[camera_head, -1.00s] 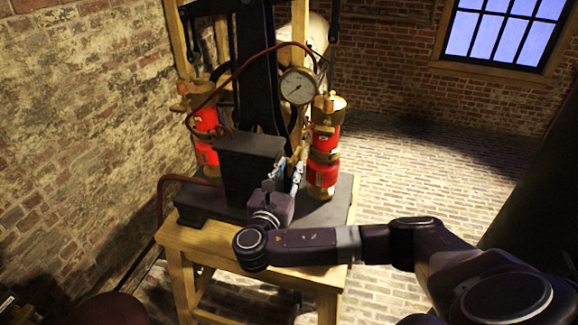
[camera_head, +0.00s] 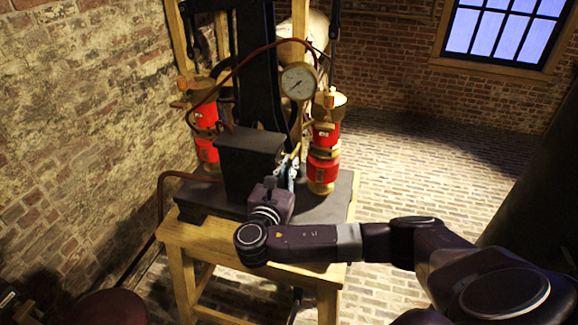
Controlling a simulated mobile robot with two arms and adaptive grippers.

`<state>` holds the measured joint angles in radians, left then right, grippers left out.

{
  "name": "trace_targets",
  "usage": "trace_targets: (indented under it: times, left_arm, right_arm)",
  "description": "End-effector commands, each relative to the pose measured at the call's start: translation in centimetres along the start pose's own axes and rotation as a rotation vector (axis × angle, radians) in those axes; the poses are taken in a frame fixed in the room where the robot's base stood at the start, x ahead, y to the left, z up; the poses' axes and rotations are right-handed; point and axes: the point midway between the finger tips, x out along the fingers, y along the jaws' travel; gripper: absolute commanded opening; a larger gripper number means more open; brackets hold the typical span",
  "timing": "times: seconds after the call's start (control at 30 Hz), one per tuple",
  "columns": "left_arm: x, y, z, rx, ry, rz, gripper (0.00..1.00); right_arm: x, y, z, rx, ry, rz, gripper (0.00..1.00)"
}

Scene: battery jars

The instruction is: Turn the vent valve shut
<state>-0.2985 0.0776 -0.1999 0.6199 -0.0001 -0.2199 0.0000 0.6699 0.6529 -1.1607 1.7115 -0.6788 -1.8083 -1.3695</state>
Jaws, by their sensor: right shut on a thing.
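My right gripper (camera_head: 289,172) reaches across the front of the black-based machine on the wooden stand. Its pale fingers are close together and shut on a small part between the black box (camera_head: 250,160) and the right red-and-brass cylinder (camera_head: 322,167). The part sits where the vent valve would be, but fingers and wrist hide it, so its handle angle cannot be read. A round white pressure gauge (camera_head: 298,82) stands above the gripper. My left gripper is not in view.
A second red-and-brass cylinder (camera_head: 205,118) stands at the left of the machine. A dark red hose (camera_head: 228,75) arches over the box. The wooden stand (camera_head: 215,242) carries it all. Brick floor at right is open.

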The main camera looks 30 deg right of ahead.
Motion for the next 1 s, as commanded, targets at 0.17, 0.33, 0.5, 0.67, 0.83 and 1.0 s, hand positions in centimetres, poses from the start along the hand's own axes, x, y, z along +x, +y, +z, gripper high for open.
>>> trace_targets:
  times: [0.17, 0.33, 0.5, 0.67, 0.83, 1.0]
  left_arm:
    - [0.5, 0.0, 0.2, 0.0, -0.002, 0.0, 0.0]
    - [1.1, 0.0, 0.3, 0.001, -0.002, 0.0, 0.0]
    - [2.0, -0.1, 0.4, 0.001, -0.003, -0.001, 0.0]
    - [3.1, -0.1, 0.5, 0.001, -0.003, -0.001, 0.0]
    - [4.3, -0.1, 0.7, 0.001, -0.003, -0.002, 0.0]
    - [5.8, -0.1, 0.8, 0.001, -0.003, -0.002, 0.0]
  right_arm:
    - [-0.1, -0.1, -0.3, 0.11, 0.005, -0.001, 0.0]
    - [-0.1, -0.2, -0.5, 0.258, 0.005, -0.001, 0.0]
    - [-0.1, -0.3, -0.6, 0.42, 0.005, -0.001, 0.0]
    - [-0.1, -0.3, -0.7, 0.574, 0.005, -0.001, 0.0]
    - [-0.1, -0.4, -0.8, 0.737, 0.005, -0.003, 0.0]
    - [-0.1, -0.5, -0.9, 0.899, 0.005, -0.004, 0.0]
